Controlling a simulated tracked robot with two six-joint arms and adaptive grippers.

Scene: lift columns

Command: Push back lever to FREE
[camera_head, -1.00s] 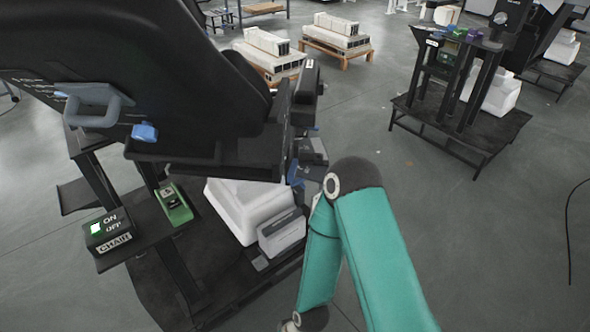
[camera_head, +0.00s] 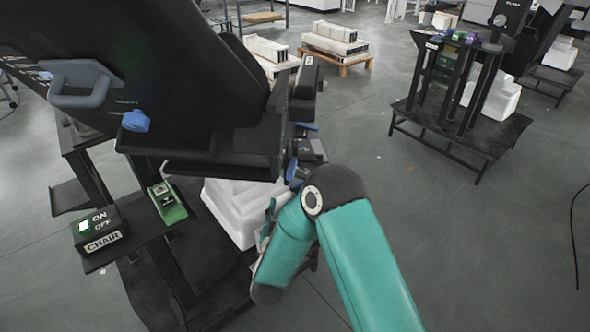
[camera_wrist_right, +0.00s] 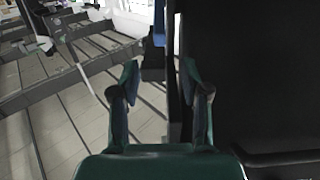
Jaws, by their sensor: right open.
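A black chair (camera_head: 190,75) leans at the left in the head view. A blue knob (camera_head: 136,121) sits low on its back panel, beside small lettering I cannot read. More blue lever parts show at the chair's right side (camera_head: 307,127). I cannot tell which is the back lever or read FREE. My right gripper (camera_head: 267,222) is partly hidden behind my teal forearm, below the chair's right side. In the right wrist view, the right gripper (camera_wrist_right: 160,75) has its fingers apart, with a dark panel (camera_wrist_right: 255,75) close at the right. My left gripper is not in view.
A control box (camera_head: 98,232) marked ON, OFF and CHAIR and a green device (camera_head: 167,202) sit on the stand at lower left. A white block (camera_head: 235,205) lies under the chair. Another black stand (camera_head: 460,130) is at the right; open floor lies between.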

